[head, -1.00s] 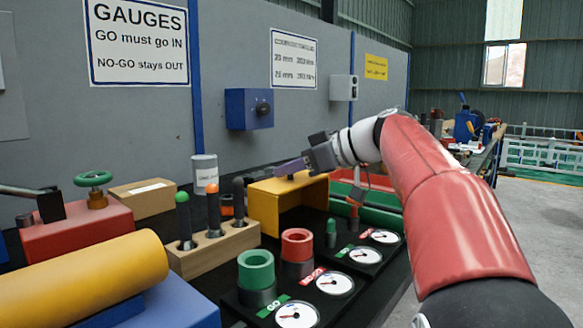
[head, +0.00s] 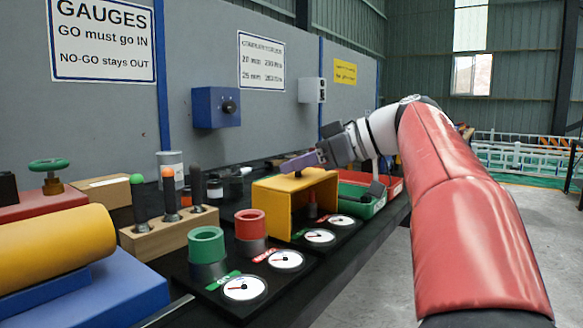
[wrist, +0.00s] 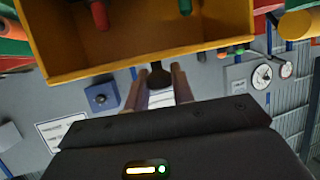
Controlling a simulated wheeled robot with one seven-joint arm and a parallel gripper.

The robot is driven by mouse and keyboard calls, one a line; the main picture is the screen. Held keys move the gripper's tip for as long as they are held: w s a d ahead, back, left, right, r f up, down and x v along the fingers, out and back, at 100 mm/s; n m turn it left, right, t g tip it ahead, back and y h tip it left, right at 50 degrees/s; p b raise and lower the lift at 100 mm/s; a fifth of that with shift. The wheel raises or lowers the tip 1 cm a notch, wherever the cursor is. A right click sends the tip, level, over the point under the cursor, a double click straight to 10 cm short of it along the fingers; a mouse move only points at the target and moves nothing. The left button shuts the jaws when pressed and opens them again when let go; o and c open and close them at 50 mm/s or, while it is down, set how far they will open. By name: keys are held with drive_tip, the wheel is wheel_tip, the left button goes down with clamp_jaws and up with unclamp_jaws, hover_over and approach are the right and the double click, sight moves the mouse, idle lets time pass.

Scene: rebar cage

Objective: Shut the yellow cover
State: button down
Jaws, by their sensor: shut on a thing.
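The yellow cover (head: 268,208) is a box-like hood, open on the side facing right in the head view. It stands at the back of the dial row, with a red peg (head: 312,205) partly visible beneath it. In the wrist view the cover (wrist: 190,38) fills the top, with the ends of a red peg (wrist: 99,14) and a green peg (wrist: 185,6) inside. My gripper (head: 299,163) is at the cover's top, shut on its dark knob (wrist: 158,74). Whether the cover's lower edge touches the bench is unclear.
Dial gauges (head: 286,260) sit in front of the cover. A green ring (head: 206,245) and a red ring (head: 250,224) stand to its left, near a wooden block (head: 160,233) with pegs. A green bin (head: 365,206) lies to its right.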

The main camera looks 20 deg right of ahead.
drive_tip(key=shift+s+d, duration=0.1)
drive_tip(key=c, duration=1.2)
unclamp_jaws()
drive_tip(key=shift+s+d, duration=0.1)
drive_tip(key=v, duration=0.7)
drive_tip(key=shift+s+d+r+p, duration=0.2)
drive_tip(key=shift+d+p, duration=0.05)
drive_tip(key=shift+p, duration=0.15)
